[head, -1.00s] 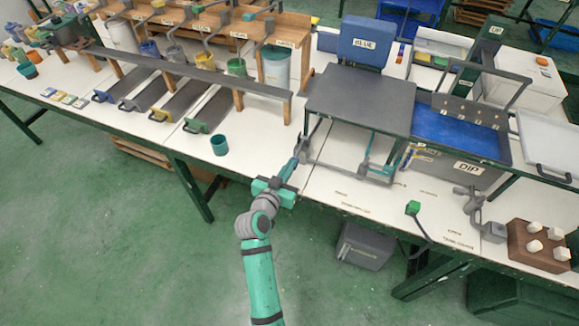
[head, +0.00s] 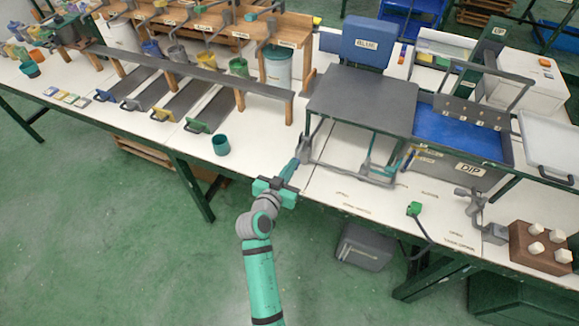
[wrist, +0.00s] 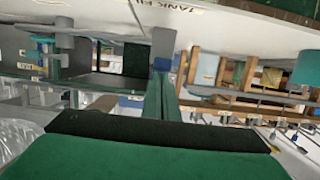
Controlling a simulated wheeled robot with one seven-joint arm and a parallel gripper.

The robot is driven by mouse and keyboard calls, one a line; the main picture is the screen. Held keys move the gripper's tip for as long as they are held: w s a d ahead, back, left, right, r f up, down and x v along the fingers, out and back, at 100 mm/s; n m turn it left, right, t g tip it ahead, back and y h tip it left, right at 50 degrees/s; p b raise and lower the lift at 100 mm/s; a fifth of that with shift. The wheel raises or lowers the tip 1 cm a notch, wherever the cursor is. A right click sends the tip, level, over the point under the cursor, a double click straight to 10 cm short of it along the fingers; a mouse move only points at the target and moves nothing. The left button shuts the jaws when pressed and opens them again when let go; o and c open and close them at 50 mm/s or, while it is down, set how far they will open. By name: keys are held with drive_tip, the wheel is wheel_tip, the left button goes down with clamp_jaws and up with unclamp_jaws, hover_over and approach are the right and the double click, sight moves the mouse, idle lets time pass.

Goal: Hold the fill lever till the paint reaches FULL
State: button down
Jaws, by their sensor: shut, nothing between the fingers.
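My gripper (head: 303,142) is shut and empty at the table's front, left of the dark grey plate's frame. In the wrist view its green fingers (wrist: 160,98) point at a grey lever end (wrist: 163,48), close to or touching it; I cannot tell which. A label partly reading "TANK FI" shows beside it on the tabletop. Blue paint (head: 450,124) lies in the tank (head: 462,168) marked DIP. A small blue and yellow strip (head: 408,158) stands at the tank's left; its marks are too small to read.
A dark grey plate (head: 362,98) on a frame stands just beyond my gripper. A teal cup (head: 220,145) is to the left. A green-tipped lever (head: 414,209) and a wooden block with white pegs (head: 540,246) are to the right.

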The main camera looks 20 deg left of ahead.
drive_tip(key=shift+s+f, duration=0.15)
drive_tip(key=shift+f, duration=0.55)
drive_tip(key=shift+r, duration=0.3)
drive_tip(key=r+v, duration=0.2)
drive_tip(key=v, duration=0.9)
drive_tip(key=shift+r, duration=0.3)
